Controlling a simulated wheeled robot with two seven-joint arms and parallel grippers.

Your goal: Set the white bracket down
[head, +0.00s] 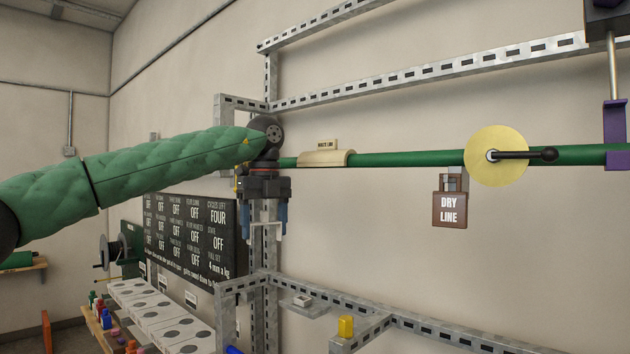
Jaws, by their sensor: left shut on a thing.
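My left arm reaches in from the left, and its gripper (264,229) points down in front of the upright metal post. Its blue fingers are shut on a small pale piece, which looks like the white bracket (248,230). Only thin pale edges of it show around the fingers; the rest is hard to make out against the grey post. The gripper is above the lower slotted rail and below the green pipe. My right gripper is not in view.
The green pipe (400,158) crosses right of my wrist, bearing a yellow disc (497,140) and a "DRY LINE" tag (450,208). Below, the lower slotted rail (400,326) has a small pale plate (302,301) and a yellow block (346,326). A black board (190,230) stands behind left.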

